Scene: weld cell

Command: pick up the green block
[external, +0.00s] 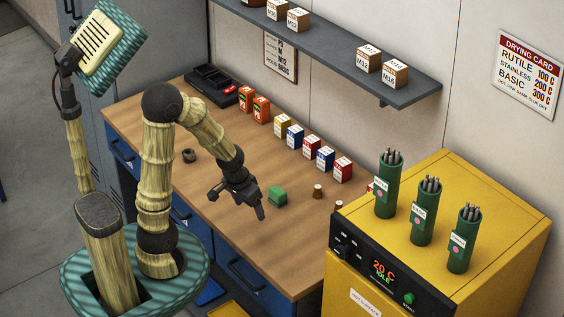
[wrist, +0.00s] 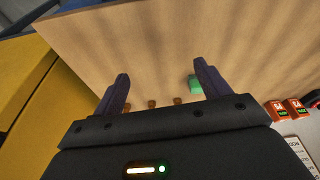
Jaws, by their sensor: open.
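The green block (external: 278,196) sits on the wooden workbench (external: 215,180), a little right of my gripper (external: 237,198) in the external view. My gripper is above the bench with its jaws apart and nothing between them. In the wrist view the green block (wrist: 196,85) shows beside the right finger of my gripper (wrist: 160,88), partly hidden behind that finger. The block is apart from the jaws as far as I can see.
Small brown pieces (external: 318,191) stand right of the block. Several coloured boxes (external: 310,146) line the wall. A yellow oven (external: 440,215) with green rod canisters (external: 388,185) stands at the right. A dark ring (external: 189,156) lies on the bench's left.

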